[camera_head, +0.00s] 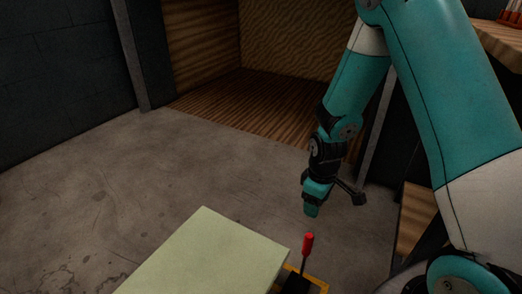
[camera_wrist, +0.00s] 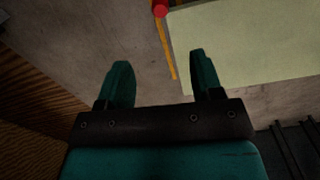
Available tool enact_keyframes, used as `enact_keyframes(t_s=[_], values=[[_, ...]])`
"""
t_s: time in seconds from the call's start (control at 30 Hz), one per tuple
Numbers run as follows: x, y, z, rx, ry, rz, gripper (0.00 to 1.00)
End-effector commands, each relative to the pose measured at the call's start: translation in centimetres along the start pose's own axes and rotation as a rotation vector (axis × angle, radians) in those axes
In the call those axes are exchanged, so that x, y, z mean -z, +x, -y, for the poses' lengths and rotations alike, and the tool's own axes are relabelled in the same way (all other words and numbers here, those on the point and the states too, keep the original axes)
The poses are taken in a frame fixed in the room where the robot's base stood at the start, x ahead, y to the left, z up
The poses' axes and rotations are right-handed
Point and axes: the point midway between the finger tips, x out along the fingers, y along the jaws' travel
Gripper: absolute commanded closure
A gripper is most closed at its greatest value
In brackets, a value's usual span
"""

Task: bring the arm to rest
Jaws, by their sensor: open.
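My gripper (camera_head: 311,208) hangs at the end of my teal arm, pointing down, right of centre in the head view. In the wrist view my gripper (camera_wrist: 160,85) has its two teal fingers well apart, with nothing between them but the grey floor beyond. It is open and empty. In the head view it is above and slightly right of a pale green box-like block, apart from it.
The pale green block (camera_head: 205,255) is at the bottom, also at upper right in the wrist view (camera_wrist: 245,50). A red-topped stick (camera_head: 308,244) stands beside it by a yellow-edged base (camera_head: 318,285). A wood-lined bay (camera_head: 235,105) lies behind. A wooden surface (camera_head: 497,42) is upper right. The left floor is clear.

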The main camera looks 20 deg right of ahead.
Motion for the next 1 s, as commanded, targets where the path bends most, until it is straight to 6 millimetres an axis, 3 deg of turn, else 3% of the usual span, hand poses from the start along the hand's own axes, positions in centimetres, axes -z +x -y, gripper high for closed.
enact_keyframes(t_s=[0.13,0.23,0.37,0.5,0.7,1.0], values=[[0.2,-0.4,0.2,0.001,0.002,-0.006,0.40],[0.9,-2.2,1.3,0.013,0.009,-0.031,0.40],[2.2,-6.8,4.6,0.056,0.024,-0.087,0.40],[2.5,-12.5,9.8,0.123,0.032,-0.146,0.40],[0.3,-19.0,16.9,0.215,0.012,-0.192,0.40],[-5.0,-24.2,24.2,0.295,-0.043,-0.211,0.40]])
